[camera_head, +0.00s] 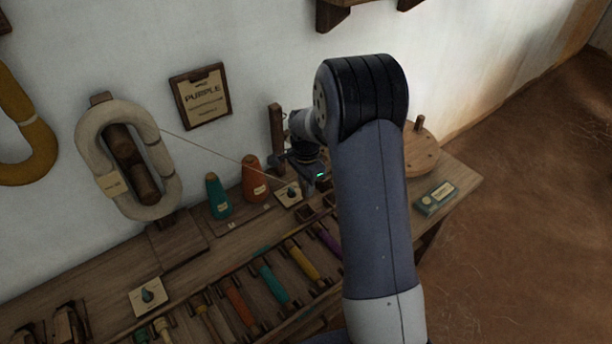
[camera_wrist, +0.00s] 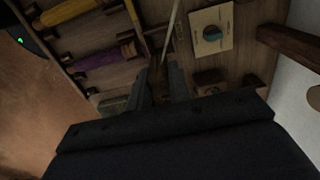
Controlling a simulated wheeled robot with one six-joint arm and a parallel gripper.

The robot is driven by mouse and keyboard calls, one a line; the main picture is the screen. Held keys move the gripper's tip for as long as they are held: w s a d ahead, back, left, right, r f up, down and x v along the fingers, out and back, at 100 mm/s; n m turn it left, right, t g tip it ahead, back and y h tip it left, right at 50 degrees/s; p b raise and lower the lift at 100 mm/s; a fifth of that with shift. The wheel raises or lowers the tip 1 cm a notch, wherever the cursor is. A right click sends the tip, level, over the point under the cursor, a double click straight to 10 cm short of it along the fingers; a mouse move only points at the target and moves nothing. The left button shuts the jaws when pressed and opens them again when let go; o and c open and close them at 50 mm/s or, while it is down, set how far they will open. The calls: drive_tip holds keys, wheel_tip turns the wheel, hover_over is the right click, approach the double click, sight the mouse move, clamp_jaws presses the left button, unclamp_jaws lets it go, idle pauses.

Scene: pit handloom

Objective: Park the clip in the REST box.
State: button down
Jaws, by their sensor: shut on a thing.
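My gripper (camera_head: 318,184) hangs low over the right part of the bench, beside my raised arm. In the wrist view its two fingers (camera_wrist: 163,82) are closed on a small dark thing, most likely the clip, which is mostly hidden between them. A pale thread (camera_wrist: 174,28) runs to the fingertips; in the head view it stretches from the cream skein (camera_head: 92,150). Small dark boxes (camera_head: 304,214) sit on the bench just below my gripper, and one also shows in the wrist view (camera_wrist: 210,77). I cannot read which is the REST box.
A knob plate (camera_head: 289,194) lies beside the boxes, with an orange cone (camera_head: 254,180) and teal cone (camera_head: 218,198) to the left. Coloured bobbins (camera_head: 272,284) fill a rack in front. A round wooden disc (camera_head: 418,155) and a small labelled box (camera_head: 436,198) are at right.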

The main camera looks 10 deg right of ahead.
drive_tip(key=shift+a+f, duration=0.1)
drive_tip(key=shift+f, duration=0.15)
drive_tip(key=shift+f+b, duration=3)
drive_tip(key=shift+f, duration=1.15)
drive_tip(key=c, duration=0.9)
unclamp_jaws()
drive_tip(key=shift+r, duration=0.1)
wheel_tip(320, 180, up, 8)
drive_tip(key=p, duration=0.5)
drive_tip(key=shift+s, duration=0.15)
